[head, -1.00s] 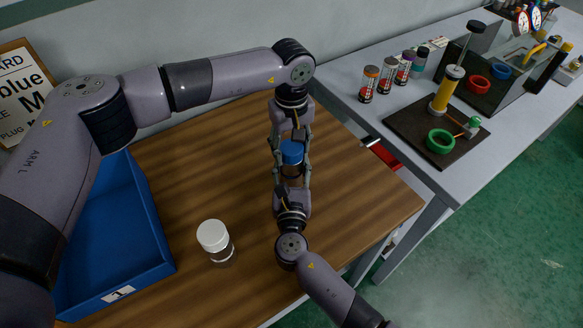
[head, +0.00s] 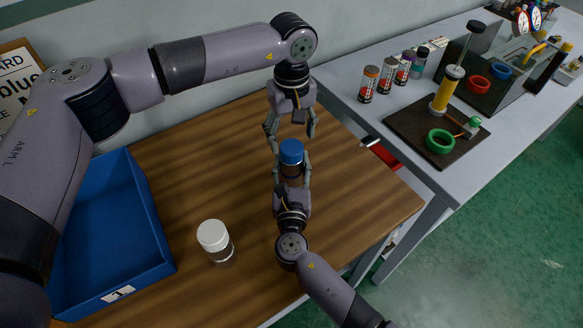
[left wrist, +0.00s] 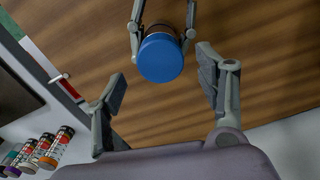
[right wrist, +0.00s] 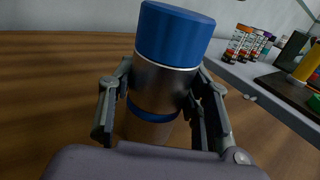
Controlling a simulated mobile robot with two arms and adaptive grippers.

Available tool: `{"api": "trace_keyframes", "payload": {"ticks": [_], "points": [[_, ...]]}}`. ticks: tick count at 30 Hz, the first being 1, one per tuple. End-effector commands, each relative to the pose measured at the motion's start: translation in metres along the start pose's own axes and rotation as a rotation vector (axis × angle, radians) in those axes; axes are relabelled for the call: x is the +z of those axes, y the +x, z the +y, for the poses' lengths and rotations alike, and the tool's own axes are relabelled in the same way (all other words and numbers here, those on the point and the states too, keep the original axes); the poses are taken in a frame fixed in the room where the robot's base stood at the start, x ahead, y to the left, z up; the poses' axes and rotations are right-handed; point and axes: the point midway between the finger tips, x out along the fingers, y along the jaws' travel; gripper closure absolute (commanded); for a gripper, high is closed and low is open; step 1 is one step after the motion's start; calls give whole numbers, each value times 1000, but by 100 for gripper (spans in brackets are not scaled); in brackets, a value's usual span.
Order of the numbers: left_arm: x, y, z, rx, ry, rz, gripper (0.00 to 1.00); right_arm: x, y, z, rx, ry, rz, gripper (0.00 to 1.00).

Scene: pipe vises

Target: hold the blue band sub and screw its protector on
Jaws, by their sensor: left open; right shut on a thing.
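The blue band sub (right wrist: 155,88) is a dark metal cylinder with a blue band low on its body. My right gripper (right wrist: 163,108) is shut around it and holds it upright. A blue protector (right wrist: 174,33) sits on top of the sub, with a thin pale line beneath its rim. The protector also shows in the head view (head: 291,151) and in the left wrist view (left wrist: 160,58). My left gripper (head: 291,132) is open and empty, just beyond the protector and apart from it. Its two fingers are spread in the left wrist view (left wrist: 165,85).
A white-capped cylinder (head: 216,241) stands on the wooden table (head: 200,165). A blue tray (head: 158,247) marked 1 lies at the left. The grey bench at the right holds several small cans (head: 368,84), a dark board with a green ring (head: 440,141) and a yellow post.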

Motion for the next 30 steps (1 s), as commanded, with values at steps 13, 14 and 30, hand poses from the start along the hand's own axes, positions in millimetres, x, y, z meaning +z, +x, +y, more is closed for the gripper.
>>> {"api": "trace_keyframes", "payload": {"ticks": [13,14,30], "points": [[1,-2,1,-1,-171,0,38,-1,0,0,0,0,1,100],[1,-3,1,-1,-216,0,38,-1,0,0,0,0,1,100],[2,-20,2,0,-1257,0,38,-1,0,0,0,0,1,100]]}}
